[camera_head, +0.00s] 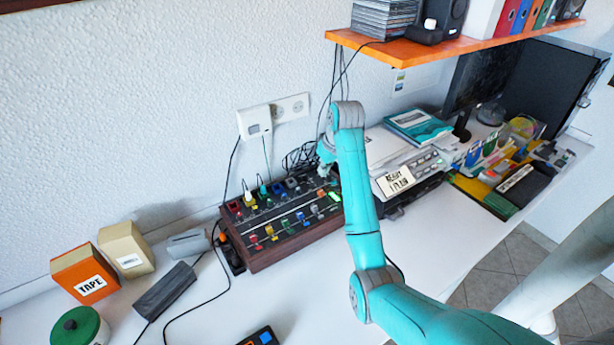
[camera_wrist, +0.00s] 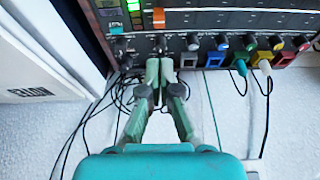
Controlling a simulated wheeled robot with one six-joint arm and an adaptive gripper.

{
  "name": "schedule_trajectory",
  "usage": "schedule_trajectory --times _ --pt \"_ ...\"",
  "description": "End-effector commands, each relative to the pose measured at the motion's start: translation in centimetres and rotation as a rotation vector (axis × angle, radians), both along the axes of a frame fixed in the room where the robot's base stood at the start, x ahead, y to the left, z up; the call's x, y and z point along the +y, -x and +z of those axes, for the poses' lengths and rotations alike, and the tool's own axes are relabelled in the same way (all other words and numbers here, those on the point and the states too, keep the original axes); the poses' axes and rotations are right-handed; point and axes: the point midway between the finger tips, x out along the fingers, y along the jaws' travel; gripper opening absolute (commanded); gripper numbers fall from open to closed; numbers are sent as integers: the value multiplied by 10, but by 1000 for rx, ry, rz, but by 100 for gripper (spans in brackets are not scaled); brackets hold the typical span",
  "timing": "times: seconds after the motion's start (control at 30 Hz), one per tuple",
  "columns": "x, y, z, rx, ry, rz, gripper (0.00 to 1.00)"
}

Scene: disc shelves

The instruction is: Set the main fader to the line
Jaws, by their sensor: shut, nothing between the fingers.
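The mixer (camera_head: 290,243) is a dark console with wooden sides on the white desk. In the wrist view its black panel (camera_wrist: 225,22) lies along the top. An orange fader cap (camera_head: 334,196), which seems to be the main fader, is at the mixer's right end. It also shows in the wrist view (camera_wrist: 158,18), beside a lit green meter (camera_wrist: 133,6). A pale line (camera_head: 285,211) runs across the mixer; I cannot tell its exact place against the orange cap. My gripper (camera_wrist: 158,62) is shut and empty, over the mixer's back edge near the knobs, apart from the orange cap.
Several coloured fader caps (camera_head: 270,232) and knobs crowd the mixer. Cables (camera_wrist: 120,90) hang behind it. A printer (camera_head: 405,165) with a paper note stands close on the right. An orange shelf (camera_head: 450,48) hangs above. The desk in front of the mixer (camera_head: 310,290) is mostly clear.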

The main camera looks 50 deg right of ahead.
Motion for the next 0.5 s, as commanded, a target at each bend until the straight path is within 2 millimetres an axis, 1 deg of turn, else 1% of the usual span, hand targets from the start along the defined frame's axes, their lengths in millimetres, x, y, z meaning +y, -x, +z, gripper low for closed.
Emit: schedule_trajectory --times 0.17,0.4,0.5 --pt "-1 -7 -24 4 -3 1 0" --pt "-4 -20 -62 4 -2 0 0" --pt "-6 -25 -74 3 -2 0 0"
